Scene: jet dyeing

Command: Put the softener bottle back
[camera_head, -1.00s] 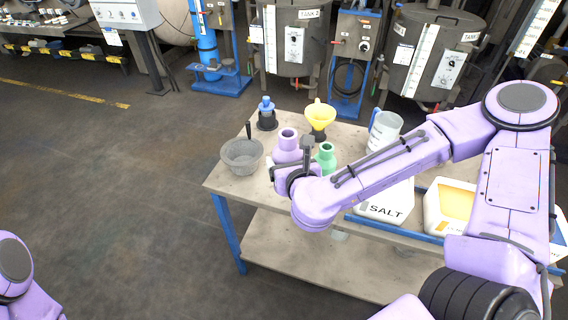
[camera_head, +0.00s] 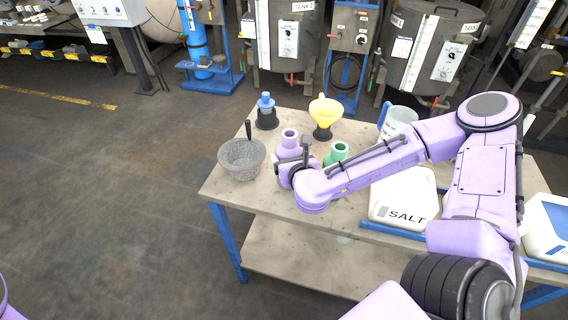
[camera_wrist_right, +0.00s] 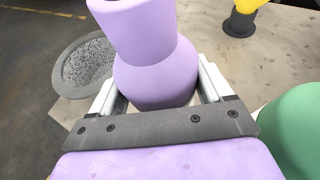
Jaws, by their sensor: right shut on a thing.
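The softener bottle (camera_head: 289,143) is purple with a narrow neck and round shoulders, with no label in sight. It stands upright at the table's left part, and in the right wrist view (camera_wrist_right: 154,62) it fills the space between the fingers. My right gripper (camera_head: 288,166) is shut on its body; in the right wrist view the fingers (camera_wrist_right: 157,98) lie on both sides of it. The bottle's base is hidden, so I cannot tell whether it touches the table (camera_head: 222,188). My left gripper is out of view.
A green bottle (camera_head: 337,152) stands close to the right of the held bottle. A salt tub (camera_head: 400,199) sits below my forearm.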

